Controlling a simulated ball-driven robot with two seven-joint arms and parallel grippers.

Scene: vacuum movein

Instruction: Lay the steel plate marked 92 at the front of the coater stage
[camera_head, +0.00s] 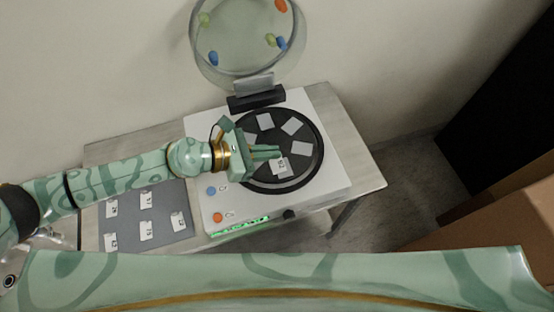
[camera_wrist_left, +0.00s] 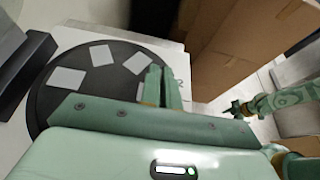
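The coater stage is a black round disc (camera_head: 256,176) on a white machine, and it also shows in the wrist view (camera_wrist_left: 38,108). A pale plate with a small dark label (camera_head: 281,168) is at its front, just below my left fingertips. The label looks like 92 but is too small to be sure. My left gripper (camera_head: 268,153) is low over the stage with its fingers close together. I cannot tell whether they hold this plate or are apart from it. The fingers (camera_wrist_left: 165,88) also show in the wrist view. My right gripper (camera_wrist_left: 236,109) shows small there, away from the stage.
Unmarked plates (camera_head: 292,126) lie around the disc. A grey mat (camera_head: 165,222) at left holds several labelled plates. The round clear lid (camera_head: 245,40) stands open behind. Cardboard boxes (camera_head: 500,205) stand right.

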